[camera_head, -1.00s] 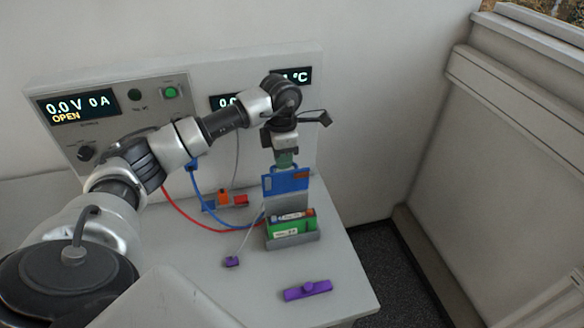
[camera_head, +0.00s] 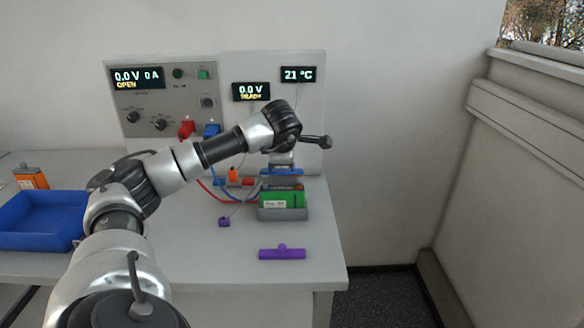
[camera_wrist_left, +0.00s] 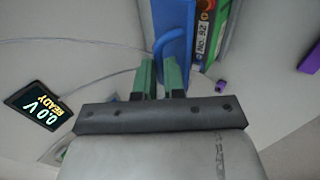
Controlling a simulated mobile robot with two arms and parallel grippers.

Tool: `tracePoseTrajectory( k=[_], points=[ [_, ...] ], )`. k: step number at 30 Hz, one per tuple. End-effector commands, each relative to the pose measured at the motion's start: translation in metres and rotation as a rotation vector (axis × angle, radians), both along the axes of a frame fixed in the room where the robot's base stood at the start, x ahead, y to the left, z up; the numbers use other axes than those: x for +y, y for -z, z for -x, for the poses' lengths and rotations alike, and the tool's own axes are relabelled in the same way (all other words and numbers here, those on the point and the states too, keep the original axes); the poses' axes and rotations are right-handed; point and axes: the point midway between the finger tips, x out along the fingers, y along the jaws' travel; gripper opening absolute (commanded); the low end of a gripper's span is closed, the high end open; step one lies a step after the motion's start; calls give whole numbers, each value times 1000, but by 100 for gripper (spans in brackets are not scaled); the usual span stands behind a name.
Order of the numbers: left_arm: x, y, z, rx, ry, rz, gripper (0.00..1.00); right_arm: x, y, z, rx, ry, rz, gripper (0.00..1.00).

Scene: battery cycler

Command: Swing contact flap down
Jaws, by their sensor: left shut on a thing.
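The blue contact flap (camera_head: 282,172) is just above and behind the green battery pack (camera_head: 283,200) in its grey holder (camera_head: 283,214). In the head view I see the flap as a narrow band, clear of the battery's top. My left gripper (camera_wrist_left: 159,70) is shut on the flap's blue tab (camera_wrist_left: 165,43), between its green fingers. The labelled battery top (camera_wrist_left: 206,40) lies beyond the flap in the wrist view. In the head view the wrist partly hides the fingers. My right gripper is not in view.
The cycler panel (camera_head: 160,105) stands behind, with red and blue leads running to the holder. A purple piece (camera_head: 282,253) lies in front, and a small purple clip (camera_head: 224,222) lies to the left. A blue tray (camera_head: 40,220) and an orange item (camera_head: 30,178) are at left.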

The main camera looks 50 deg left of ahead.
Motion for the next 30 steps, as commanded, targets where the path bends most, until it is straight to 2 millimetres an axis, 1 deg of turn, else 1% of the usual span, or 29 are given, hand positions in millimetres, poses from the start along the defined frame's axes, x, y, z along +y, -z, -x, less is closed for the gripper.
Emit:
tracePoseTrajectory(
  k=[1,2,3,6,7,11,17,20,30],
  points=[
    [-2,6,0,-4,0,6,0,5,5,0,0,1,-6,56],
    [-3,8,1,-3,1,5,0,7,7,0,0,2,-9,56],
    [-3,4,1,-4,0,5,3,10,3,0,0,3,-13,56],
    [-3,4,1,-2,0,6,19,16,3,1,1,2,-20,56],
    [-3,4,1,-1,1,5,22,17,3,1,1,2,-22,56],
    [-3,4,1,0,1,4,22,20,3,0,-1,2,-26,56],
    [-4,1,2,-1,2,5,22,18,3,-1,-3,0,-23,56],
    [-9,-8,6,-2,2,5,22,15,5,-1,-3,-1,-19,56],
    [-38,-62,31,-3,3,5,22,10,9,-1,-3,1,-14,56]
  ],
)
